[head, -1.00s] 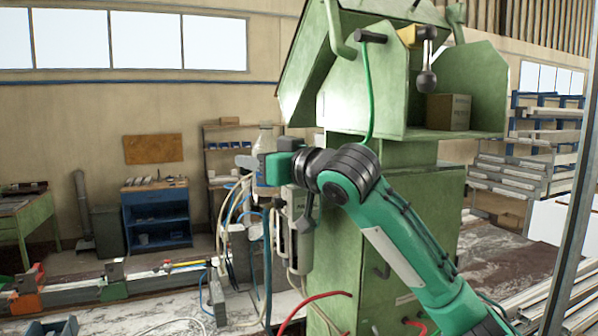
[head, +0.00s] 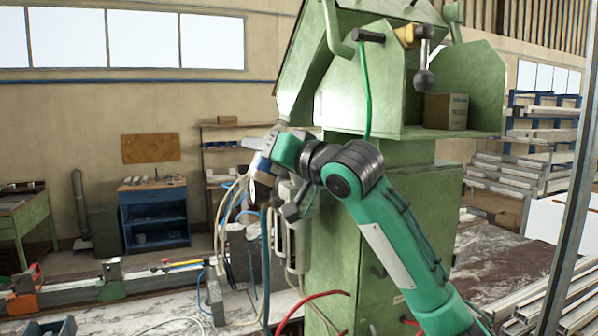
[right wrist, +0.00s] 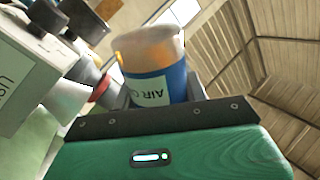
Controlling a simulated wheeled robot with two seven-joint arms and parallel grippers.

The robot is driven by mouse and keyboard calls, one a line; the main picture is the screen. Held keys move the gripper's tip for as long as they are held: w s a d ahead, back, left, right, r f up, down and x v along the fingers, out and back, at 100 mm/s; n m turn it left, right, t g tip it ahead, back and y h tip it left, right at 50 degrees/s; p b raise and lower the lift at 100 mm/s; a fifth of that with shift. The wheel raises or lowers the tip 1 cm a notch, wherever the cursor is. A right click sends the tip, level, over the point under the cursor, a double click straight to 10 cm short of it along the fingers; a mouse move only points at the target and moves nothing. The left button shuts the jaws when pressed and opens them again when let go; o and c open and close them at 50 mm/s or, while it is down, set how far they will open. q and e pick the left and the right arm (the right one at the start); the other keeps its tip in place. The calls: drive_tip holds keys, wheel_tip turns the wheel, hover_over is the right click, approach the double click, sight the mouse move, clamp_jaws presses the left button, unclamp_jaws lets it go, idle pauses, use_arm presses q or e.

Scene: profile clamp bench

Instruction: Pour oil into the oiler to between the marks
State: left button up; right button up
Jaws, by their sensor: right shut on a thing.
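My right gripper (head: 264,158) is shut on a bottle (head: 259,168) with a blue and white label, beside the left face of the green machine. The bottle leans. In the right wrist view the bottle (right wrist: 160,80) shows amber contents and part of a label reading "AIR O". Pale cylindrical units (head: 296,240) with hoses hang on the machine's side below the gripper; the oiler seems to be among them, but its marks and oil level are too small to read. No stream of oil can be made out. My left gripper is out of view.
The green machine (head: 385,220) stands close to my right arm. A long bench rail with clamps (head: 110,280) runs at lower left. A blue cabinet (head: 155,215) stands by the back wall.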

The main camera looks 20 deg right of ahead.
drive_tip(key=shift+w+d+r+m, duration=0.15)
drive_tip(key=shift+d+r+m, duration=0.25)
drive_tip(key=shift+m, duration=0.6)
drive_tip(key=m, duration=0.1)
drive_tip(key=a+f+m, duration=0.1)
drive_tip(key=m, duration=0.1)
drive_tip(key=shift+f+t, duration=0.1)
drive_tip(key=shift+t, duration=0.3)
drive_tip(key=shift+s+a+r+m+h, duration=0.15)
drive_tip(key=shift+r+m, duration=0.15)
drive_tip(key=shift+m, duration=0.3)
drive_tip(key=shift+s+d+r+m+h, duration=0.15)
drive_tip(key=shift+r+m, duration=0.1)
drive_tip(key=shift+m, duration=0.35)
drive_tip(key=shift+a+f+m, duration=0.1)
drive_tip(key=shift+f+m, duration=0.05)
drive_tip(key=shift+m, duration=0.5)
drive_tip(key=shift+a+f+m, duration=0.1)
drive_tip(key=shift+f+m, duration=0.05)
drive_tip(key=shift+m, duration=0.5)
drive_tip(key=shift+m+t+h, duration=0.3)
drive_tip(key=shift+f+m, duration=0.3)
drive_tip(key=shift+m, duration=1)
drive_tip(key=shift+a, duration=0.25)
drive_tip(key=shift+r+m, duration=0.25)
drive_tip(key=shift+m, duration=0.35)
idle(0.6)
